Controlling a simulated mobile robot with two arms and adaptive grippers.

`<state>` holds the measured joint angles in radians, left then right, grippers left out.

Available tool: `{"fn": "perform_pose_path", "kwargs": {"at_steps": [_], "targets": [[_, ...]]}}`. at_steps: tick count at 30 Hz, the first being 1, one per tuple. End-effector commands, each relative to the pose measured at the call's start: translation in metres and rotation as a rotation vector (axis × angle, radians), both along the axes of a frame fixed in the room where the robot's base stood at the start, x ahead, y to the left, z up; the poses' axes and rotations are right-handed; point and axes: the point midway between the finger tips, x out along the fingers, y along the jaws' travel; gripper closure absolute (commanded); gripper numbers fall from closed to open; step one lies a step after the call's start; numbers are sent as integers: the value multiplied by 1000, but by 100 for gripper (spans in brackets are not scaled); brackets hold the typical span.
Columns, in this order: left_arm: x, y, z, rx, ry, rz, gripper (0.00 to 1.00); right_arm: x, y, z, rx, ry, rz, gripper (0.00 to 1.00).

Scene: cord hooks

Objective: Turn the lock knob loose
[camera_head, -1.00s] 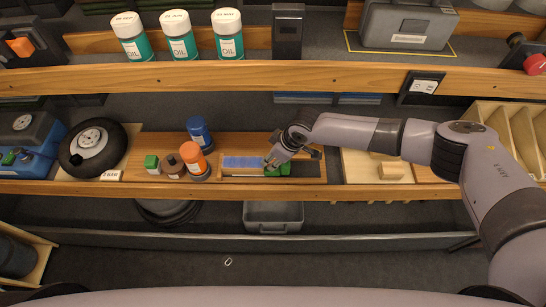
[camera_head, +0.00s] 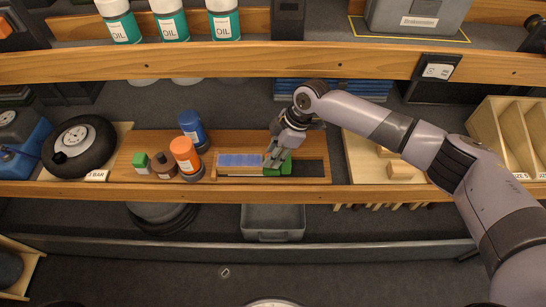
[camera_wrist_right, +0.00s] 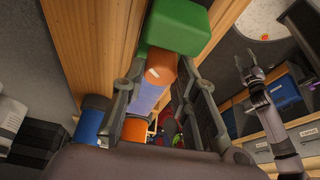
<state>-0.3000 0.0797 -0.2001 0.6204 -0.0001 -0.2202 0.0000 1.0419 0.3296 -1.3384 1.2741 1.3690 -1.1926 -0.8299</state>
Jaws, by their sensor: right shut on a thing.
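A green block-like part (camera_head: 284,169) sits on a wooden board of the middle shelf. In the right wrist view the green part (camera_wrist_right: 178,24) joins an orange-brown rounded end. I take the green part for the lock knob, though no label shows this. My right gripper (camera_head: 272,160) is at the green part, its fingers pointing down. In the wrist view its fingers (camera_wrist_right: 165,70) stand either side of the part, which hides the exact contact. A grey gripper, seemingly my left (camera_wrist_right: 250,76), hangs with fingers apart at the right of the wrist view, away from the board.
A blue strip (camera_head: 240,160) lies left of the green part. An orange bottle (camera_head: 187,158) and a blue bottle (camera_head: 193,130) stand further left, beside a black wheel (camera_head: 79,146). The upper shelf edge (camera_head: 200,65) runs above. A grey bin (camera_head: 272,222) sits below.

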Motion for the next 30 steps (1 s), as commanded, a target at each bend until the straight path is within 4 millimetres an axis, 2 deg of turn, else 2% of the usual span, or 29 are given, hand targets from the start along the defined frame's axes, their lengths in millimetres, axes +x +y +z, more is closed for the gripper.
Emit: {"fn": "perform_pose_path", "kwargs": {"at_steps": [17,18,27,30], "targets": [[0,0,-5,0,0,0,60,1,0,1,0,-3,40,100],[0,0,-5,0,0,0,60,1,0,1,0,-3,40,72],[0,0,-5,0,0,0,60,1,0,0,0,-1,40,53],[0,0,-5,0,0,0,60,0,0,0,0,-1,40,53]]}}
